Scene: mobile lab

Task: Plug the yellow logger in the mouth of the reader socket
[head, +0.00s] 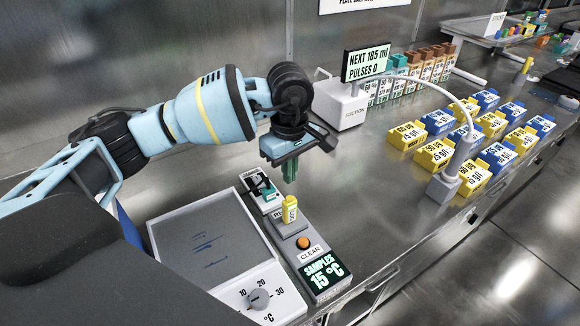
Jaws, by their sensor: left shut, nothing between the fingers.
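The small yellow logger (290,211) with a pale label stands upright at the reader (296,240), a low grey device on the bench. Its lower end is at the reader's socket, and I cannot tell how deep it sits. My left gripper (290,180) points down just above and behind the logger. Its green fingers are shut and empty, apart from the logger. My right gripper is out of view.
A grey plate (205,245) with a dial (260,299) lies left. A suction unit (340,105) and several yellow and blue boxes (434,155) stand right.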

